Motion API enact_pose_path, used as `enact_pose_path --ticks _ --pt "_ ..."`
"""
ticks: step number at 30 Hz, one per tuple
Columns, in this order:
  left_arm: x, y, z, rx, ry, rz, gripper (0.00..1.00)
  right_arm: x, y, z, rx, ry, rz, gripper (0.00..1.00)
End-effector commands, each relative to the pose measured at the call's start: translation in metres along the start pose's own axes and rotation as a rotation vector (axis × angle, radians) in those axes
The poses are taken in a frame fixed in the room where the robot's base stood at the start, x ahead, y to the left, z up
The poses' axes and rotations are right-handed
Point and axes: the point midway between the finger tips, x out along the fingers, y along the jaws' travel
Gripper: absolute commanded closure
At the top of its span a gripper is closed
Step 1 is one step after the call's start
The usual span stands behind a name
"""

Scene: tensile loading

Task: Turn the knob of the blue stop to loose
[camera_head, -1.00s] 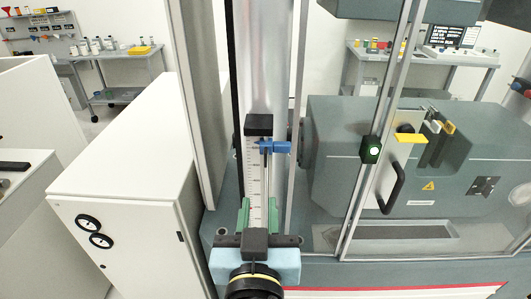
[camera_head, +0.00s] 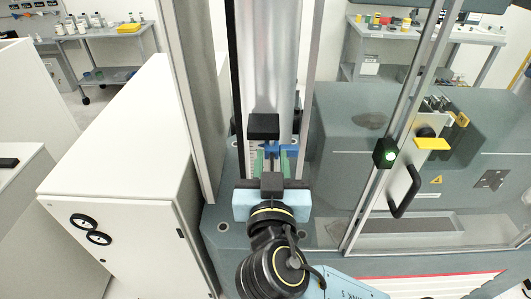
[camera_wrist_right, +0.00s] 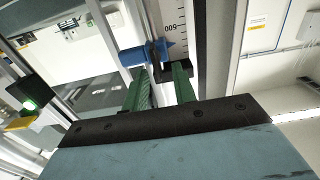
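The blue stop (camera_head: 290,148) sits on the upright scale rail in the head view, mostly hidden behind the rail's black top block (camera_head: 263,127) and my gripper. In the right wrist view the blue stop (camera_wrist_right: 133,56) lies just beyond the fingertips, with a pointed blue part on its right side. My right gripper (camera_head: 271,160) is in front of the rail with its two green fingers apart; they also show in the wrist view (camera_wrist_right: 160,80). No contact with the stop can be made out. My left gripper is in neither view.
The scale (camera_wrist_right: 173,22) shows the number 500 beside the stop. A glass door with a black handle (camera_head: 406,192) and a green-lit black box (camera_head: 386,153) stands to the right. A white cabinet (camera_head: 115,160) stands to the left. Metal posts flank the rail closely.

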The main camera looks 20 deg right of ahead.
Motion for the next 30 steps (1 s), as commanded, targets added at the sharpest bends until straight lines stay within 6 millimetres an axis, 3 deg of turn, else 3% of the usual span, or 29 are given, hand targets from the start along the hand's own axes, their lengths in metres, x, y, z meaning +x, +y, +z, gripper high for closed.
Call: enact_pose_path --ticks 8,14,30 --pt "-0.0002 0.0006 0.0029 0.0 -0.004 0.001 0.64 0.0006 0.0005 0.0003 -0.001 0.0 0.001 0.74" --pt "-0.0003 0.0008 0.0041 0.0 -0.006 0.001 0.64 0.0005 0.0004 0.0002 -0.001 0.0 0.001 1.0" --pt "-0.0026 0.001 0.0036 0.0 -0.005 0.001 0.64 0.0005 -0.0007 0.0004 -0.083 -0.003 0.003 1.0"
